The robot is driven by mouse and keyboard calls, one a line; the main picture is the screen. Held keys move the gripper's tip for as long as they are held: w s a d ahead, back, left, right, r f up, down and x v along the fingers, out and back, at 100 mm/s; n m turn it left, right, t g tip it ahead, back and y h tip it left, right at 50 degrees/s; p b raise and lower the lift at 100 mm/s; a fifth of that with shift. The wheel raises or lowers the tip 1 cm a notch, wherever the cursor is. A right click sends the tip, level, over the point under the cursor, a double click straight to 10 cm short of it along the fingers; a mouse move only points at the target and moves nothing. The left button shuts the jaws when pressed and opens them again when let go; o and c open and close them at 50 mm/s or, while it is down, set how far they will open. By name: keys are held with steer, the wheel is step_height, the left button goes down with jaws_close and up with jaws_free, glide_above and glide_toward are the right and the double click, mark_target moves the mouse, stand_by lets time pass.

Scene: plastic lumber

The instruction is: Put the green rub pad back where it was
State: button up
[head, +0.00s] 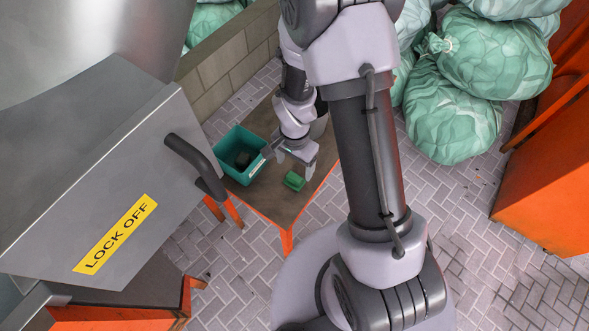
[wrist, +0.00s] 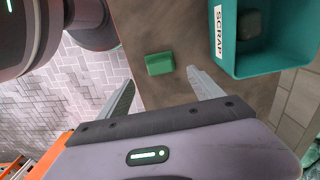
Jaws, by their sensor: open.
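The green rub pad (head: 294,181) lies on the brown top of a small orange-legged table (head: 283,205), near its front edge. It also shows in the wrist view (wrist: 159,63), just beyond and between my two fingertips. My gripper (head: 298,158) is open and empty, above the table next to the pad; its spread fingers show in the wrist view (wrist: 160,82). The pad is apart from both fingers. A teal bin (head: 229,167) stands on the table left of the pad, with a dark object inside; in the wrist view its label reads SCRAP (wrist: 218,32).
A grey container (head: 320,122) stands behind my gripper, partly hidden. A grey metal cover marked LOCK OFF (head: 115,233) with a dark handle is at left. Green bags (head: 450,110) are piled at back right beside an orange structure (head: 550,190). Brick floor is open in front.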

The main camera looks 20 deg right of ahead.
step_height(320, 180, up, 13)
steer(key=n+t+p, duration=0.1)
step_height(320, 180, up, 7)
steer(key=n+t, duration=0.1)
glide_above(292, 175)
steer(key=s, duration=0.2)
steer(key=s+a+r+n+t+y, duration=0.2)
steer(key=s+a+r+n+t, duration=0.1)
steer(key=s+r, duration=0.8)
step_height(292, 175, up, 3)
steer(key=shift+s+a+f+n+t, duration=0.1)
steer(key=shift+s+a+n+t, duration=0.2)
steer(key=shift+n, duration=0.4)
steer(key=shift+d, duration=0.1)
steer(key=shift+f+b, duration=0.3)
steer(key=shift+b, duration=0.1)
